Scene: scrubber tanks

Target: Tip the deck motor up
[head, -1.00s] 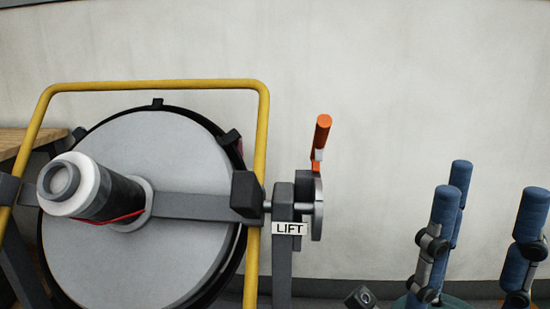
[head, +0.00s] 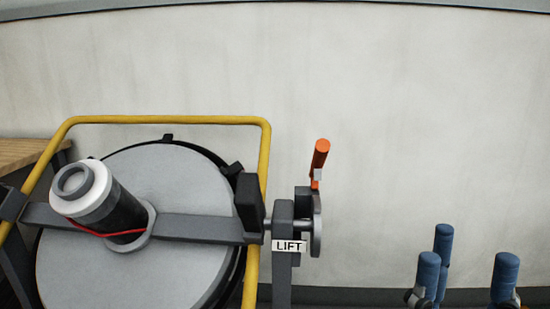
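The deck motor (head: 120,210) is a dark cylinder with a white-and-grey cap and a red cable at its foot. It sticks out from a grey disc (head: 160,270) with a black rim. A grey crossbar (head: 195,228) and a yellow tube frame (head: 170,120) carry it. To the right, a crank with an orange handle (head: 320,153) stands on a grey post marked LIFT (head: 289,246). The handle points up and nothing touches it.
A plain pale wall (head: 430,120) fills the back, with a dark strip along its foot. A wooden surface (head: 25,152) shows at the far left behind the frame.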

